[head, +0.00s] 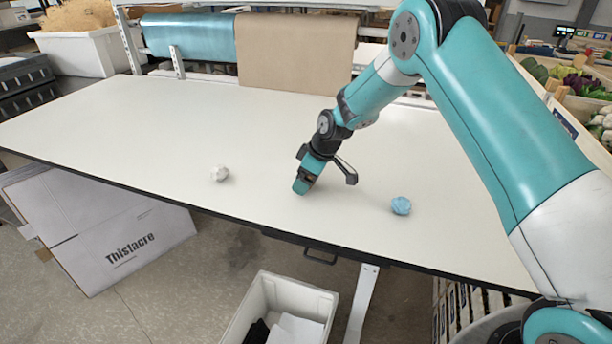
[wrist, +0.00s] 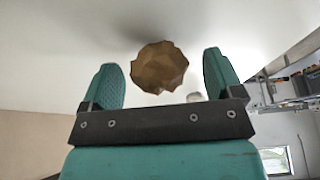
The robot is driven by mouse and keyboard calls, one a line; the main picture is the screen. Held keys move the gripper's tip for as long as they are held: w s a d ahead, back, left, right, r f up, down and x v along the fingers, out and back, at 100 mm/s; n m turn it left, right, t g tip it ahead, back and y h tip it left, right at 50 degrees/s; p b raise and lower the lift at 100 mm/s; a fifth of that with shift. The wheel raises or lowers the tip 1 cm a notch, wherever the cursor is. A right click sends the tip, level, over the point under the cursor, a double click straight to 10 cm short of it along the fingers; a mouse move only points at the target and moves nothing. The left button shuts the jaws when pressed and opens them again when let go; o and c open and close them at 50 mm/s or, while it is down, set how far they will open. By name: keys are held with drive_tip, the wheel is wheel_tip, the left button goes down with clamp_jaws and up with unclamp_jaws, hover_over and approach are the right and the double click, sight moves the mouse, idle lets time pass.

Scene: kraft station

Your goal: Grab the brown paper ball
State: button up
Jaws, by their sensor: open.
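The brown paper ball (wrist: 158,68) is crumpled and faceted. In the wrist view it lies between the two spread teal fingers of my gripper (wrist: 165,64), near the fingertips, with a visible gap on each side. In the head view my gripper (head: 303,186) points down close over the middle of the table, and the brown ball is hidden there behind it. My gripper is open and holds nothing. I cannot tell how far the ball is from the fingertips in depth.
A white paper ball (head: 220,173) lies left of my gripper and a blue one (head: 401,205) lies right, both on the white table (head: 130,130). A white bin (head: 255,310) stands on the floor below the front edge. Paper rolls (head: 290,50) line the back.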

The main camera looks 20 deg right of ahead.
drive_tip(key=shift+a+f, duration=0.1)
drive_tip(key=shift+f, duration=0.3)
drive_tip(key=c, duration=1)
drive_tip(key=shift+r, duration=0.1)
